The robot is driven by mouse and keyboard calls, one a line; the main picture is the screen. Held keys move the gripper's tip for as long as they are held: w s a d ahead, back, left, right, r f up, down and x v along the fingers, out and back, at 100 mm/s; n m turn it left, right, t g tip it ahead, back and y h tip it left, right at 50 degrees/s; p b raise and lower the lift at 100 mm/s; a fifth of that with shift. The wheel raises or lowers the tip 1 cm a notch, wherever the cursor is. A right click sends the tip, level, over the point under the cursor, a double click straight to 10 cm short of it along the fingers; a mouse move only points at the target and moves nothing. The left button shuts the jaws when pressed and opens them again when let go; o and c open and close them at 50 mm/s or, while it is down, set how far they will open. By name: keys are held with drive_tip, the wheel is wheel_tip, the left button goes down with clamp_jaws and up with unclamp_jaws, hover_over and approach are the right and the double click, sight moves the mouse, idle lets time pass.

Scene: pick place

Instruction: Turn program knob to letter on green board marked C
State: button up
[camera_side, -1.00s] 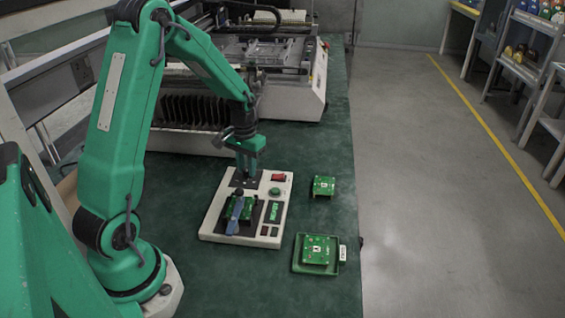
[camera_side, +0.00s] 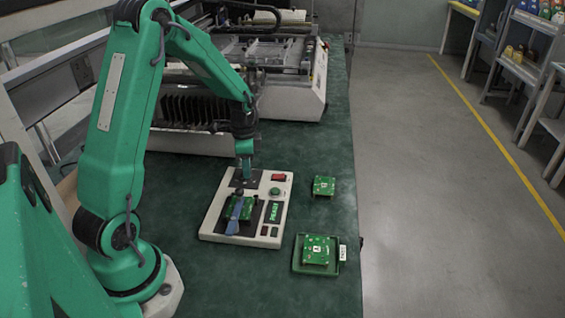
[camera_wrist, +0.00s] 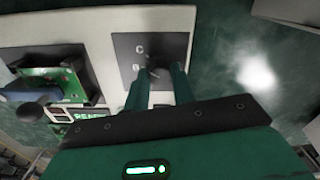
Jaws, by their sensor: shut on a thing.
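The program knob (camera_wrist: 155,72) is a small dark knob on a black plate (camera_side: 238,179) at the far end of the white programmer box (camera_side: 214,222). My gripper (camera_side: 244,176) is shut on the knob; in the wrist view its two green fingers (camera_wrist: 158,75) stand either side of it. The plate carries a white C and another letter below it, partly hidden and unclear. A green board (camera_side: 238,210) sits in the box's fixture under a blue lever (camera_side: 235,217), also seen in the wrist view (camera_wrist: 60,85). Its letter is not readable. The knob's pointer direction cannot be told.
A green display reading READY (camera_side: 273,212), a red switch (camera_side: 278,177) and a green button (camera_side: 275,191) are on the box. Another green board (camera_side: 323,186) lies right of it; a green tray (camera_side: 336,267) holds one more. A machine stands behind.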

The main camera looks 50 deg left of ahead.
drive_tip(key=shift+m, duration=1.2)
drive_tip(key=o, duration=1)
wheel_tip(320, 180, up, 7)
drive_tip(key=shift+r, duration=0.45)
